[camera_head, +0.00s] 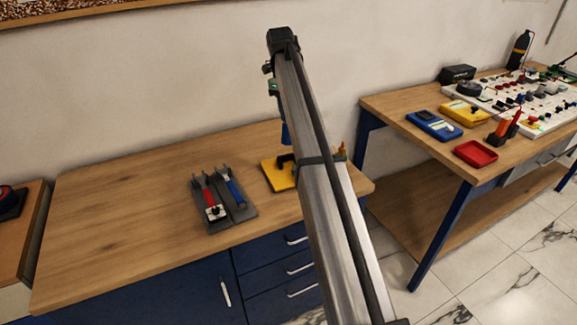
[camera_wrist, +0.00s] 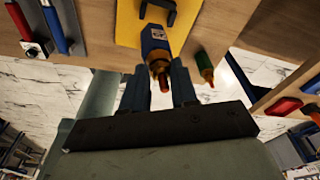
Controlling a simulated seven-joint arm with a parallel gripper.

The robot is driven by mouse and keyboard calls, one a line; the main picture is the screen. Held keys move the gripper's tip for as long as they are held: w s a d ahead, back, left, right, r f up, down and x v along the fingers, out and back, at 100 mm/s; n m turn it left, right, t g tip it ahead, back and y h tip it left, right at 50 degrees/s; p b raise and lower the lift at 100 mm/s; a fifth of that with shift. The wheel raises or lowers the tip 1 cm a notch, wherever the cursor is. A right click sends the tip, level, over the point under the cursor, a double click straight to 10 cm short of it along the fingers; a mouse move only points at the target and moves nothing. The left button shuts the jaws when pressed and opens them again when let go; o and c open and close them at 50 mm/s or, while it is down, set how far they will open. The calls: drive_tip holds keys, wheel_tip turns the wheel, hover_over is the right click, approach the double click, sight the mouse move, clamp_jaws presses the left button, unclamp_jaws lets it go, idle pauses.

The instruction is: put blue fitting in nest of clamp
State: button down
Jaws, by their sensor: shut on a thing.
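The blue fitting (camera_wrist: 155,38), with a blue collar and a copper-orange end, is between the two fingers of my gripper (camera_wrist: 158,72) in the wrist view. My gripper is shut on it. The clamp is a yellow plate (camera_wrist: 188,14) with a black part (camera_wrist: 170,14); in the head view the yellow plate (camera_head: 276,178) lies on the wooden bench, partly behind my arm. The fitting appears in front of the plate in the wrist view. The nest cannot be made out, and I cannot tell whether the fitting touches the clamp.
A dark grey holder (camera_head: 240,213) with red-handled and blue-handled tools sits left of the clamp. A green piece with an orange tip (camera_wrist: 203,62) stands close beside the clamp. The bench's left part (camera_head: 110,215) is clear. A second table with a red tray (camera_head: 475,153) is right.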

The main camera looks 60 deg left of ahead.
sight(287, 137)
drive_tip(key=shift+s+r+t, duration=0.25)
drive_tip(key=shift+t, duration=0.35)
drive_tip(key=shift+s+a+f+x, duration=0.1)
drive_tip(key=shift+s+a+x, duration=0.15)
drive_tip(key=shift+x, duration=1.35)
drive_tip(key=shift+s+a+f+x, duration=0.1)
drive_tip(key=shift+s+a+x, duration=0.15)
drive_tip(key=shift+x, duration=1.4)
drive_tip(key=shift+s+a+x, duration=0.15)
drive_tip(key=shift+s+x, duration=0.1)
drive_tip(key=shift+x, duration=1.35)
drive_tip(key=c, duration=0.9)
unclamp_jaws()
drive_tip(key=shift+f, duration=0.15)
drive_tip(key=v, duration=1.2)
drive_tip(key=shift+d, duration=0.2)
